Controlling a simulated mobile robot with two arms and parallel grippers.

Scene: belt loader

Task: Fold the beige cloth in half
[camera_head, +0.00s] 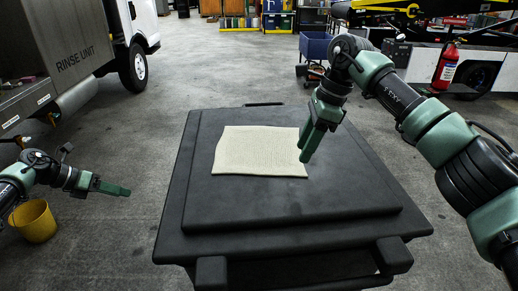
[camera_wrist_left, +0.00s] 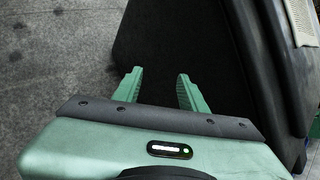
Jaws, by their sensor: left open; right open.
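The beige cloth (camera_head: 255,152) lies flat and spread out on the black cart top (camera_head: 290,207). Its right edge is partly hidden behind my right gripper. My right gripper (camera_head: 306,155) points down over the cloth's right side; I cannot tell whether it touches the cloth. It is open, with nothing seen in it. My left gripper (camera_head: 125,191) is out to the left of the cart, away from the cloth. In the left wrist view its two green fingers (camera_wrist_left: 160,85) are apart and empty, and a corner of the cloth (camera_wrist_left: 302,22) shows at the top right.
A yellow bucket (camera_head: 35,222) stands on the floor below my left arm. The rinse truck (camera_head: 70,45) is at the left. A blue cart (camera_head: 315,46) and a red fire extinguisher (camera_head: 446,67) are at the back right. The cart top around the cloth is clear.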

